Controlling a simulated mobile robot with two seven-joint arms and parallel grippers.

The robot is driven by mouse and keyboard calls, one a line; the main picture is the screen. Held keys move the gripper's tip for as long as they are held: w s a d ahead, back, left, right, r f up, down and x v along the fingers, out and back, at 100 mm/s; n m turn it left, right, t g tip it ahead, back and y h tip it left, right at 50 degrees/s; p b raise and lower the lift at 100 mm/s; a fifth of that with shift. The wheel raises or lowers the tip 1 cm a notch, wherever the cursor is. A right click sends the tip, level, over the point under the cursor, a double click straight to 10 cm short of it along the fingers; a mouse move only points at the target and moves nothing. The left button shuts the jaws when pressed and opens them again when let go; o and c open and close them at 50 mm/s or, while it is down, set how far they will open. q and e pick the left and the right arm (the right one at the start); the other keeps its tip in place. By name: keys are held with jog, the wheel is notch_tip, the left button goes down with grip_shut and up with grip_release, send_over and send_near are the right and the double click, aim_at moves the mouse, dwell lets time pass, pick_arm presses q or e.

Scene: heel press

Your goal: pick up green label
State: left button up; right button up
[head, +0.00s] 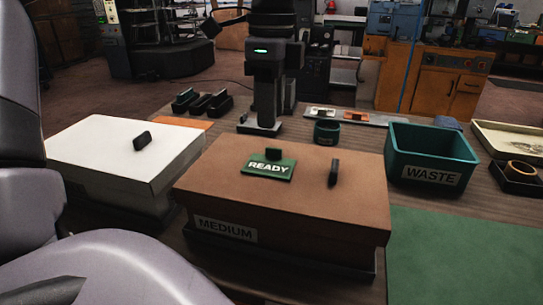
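The green label (268,168) reads "READY" and lies flat on top of the brown box (330,205), which is marked "MEDIUM". A small black grip block (273,154) stands at the label's back edge. My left arm fills the left side and the lower left corner, well apart from the label. Its fingertips cannot be made out, so I cannot tell whether the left gripper is open or shut. My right gripper is not in view.
A black knob (334,173) stands on the brown box, right of the label. A white box (115,150) with a black knob is at left. A dark press (268,90) stands behind. A teal "WASTE" bin (432,158) and a green mat (465,255) are at right.

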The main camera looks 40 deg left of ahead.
aim_at(277, 149)
pick_arm(q)
jog(key=f, duration=0.2)
jog(key=d+f, duration=0.1)
jog(key=f, duration=0.2)
jog(key=shift+w+d+f, duration=0.1)
jog(key=shift+w+f, duration=0.05)
jog(key=shift+f, duration=0.5)
jog(key=shift+c, duration=0.3)
grip_shut()
